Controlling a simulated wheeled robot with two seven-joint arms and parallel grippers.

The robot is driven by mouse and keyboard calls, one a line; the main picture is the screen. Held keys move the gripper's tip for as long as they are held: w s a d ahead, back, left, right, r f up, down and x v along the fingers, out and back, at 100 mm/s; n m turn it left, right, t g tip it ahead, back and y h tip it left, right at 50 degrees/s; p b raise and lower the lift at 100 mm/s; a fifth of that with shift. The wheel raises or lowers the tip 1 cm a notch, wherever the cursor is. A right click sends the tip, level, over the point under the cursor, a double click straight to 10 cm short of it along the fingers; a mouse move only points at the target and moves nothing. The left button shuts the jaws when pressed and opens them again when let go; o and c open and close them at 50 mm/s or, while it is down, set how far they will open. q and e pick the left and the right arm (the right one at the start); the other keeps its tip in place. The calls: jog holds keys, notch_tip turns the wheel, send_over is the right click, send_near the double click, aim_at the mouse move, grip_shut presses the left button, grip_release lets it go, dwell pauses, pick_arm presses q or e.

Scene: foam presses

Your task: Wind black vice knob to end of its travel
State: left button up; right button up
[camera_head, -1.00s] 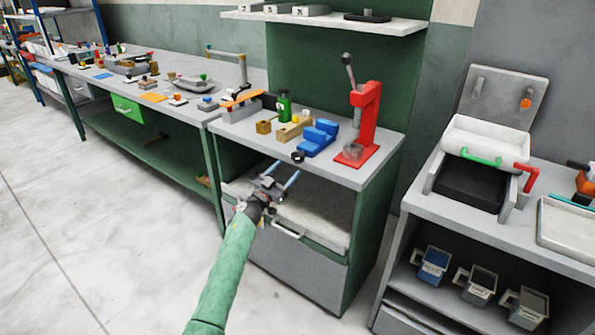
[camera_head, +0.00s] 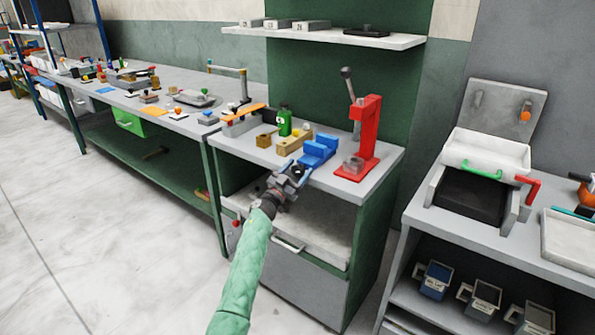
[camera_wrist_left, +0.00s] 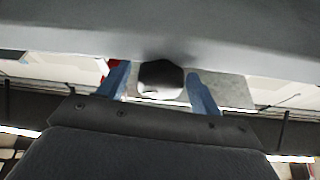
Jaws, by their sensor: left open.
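The blue vice (camera_head: 318,151) sits near the front edge of the grey bench top, beside the red press. Its black knob (camera_head: 298,171) faces out over the front edge, partly hidden by my gripper. My left gripper (camera_head: 296,172) is open at the knob, with its fingers pointing at the vice. In the left wrist view the dark round knob (camera_wrist_left: 161,77) lies between the two blue fingers of the left gripper (camera_wrist_left: 160,88), with a gap on both sides. My right gripper is not in view.
The red press (camera_head: 366,138) with its lever stands right of the vice. A tan block (camera_head: 291,143) and a green bottle (camera_head: 284,122) stand to the left.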

pick_arm(q)
jog(key=shift+c, duration=0.5)
jog(key=c, duration=0.9)
jog(key=shift+m+h, duration=0.3)
jog(key=shift+m, duration=0.4)
jog(key=shift+d+m+g+h, duration=0.1)
jog(key=shift+m+g+h, duration=0.4)
jog(key=shift+m+g, duration=0.65)
jog(key=shift+m+t, duration=0.25)
jog(key=o, duration=1)
jog(key=shift+f, duration=0.1)
jog(key=shift+s, duration=0.1)
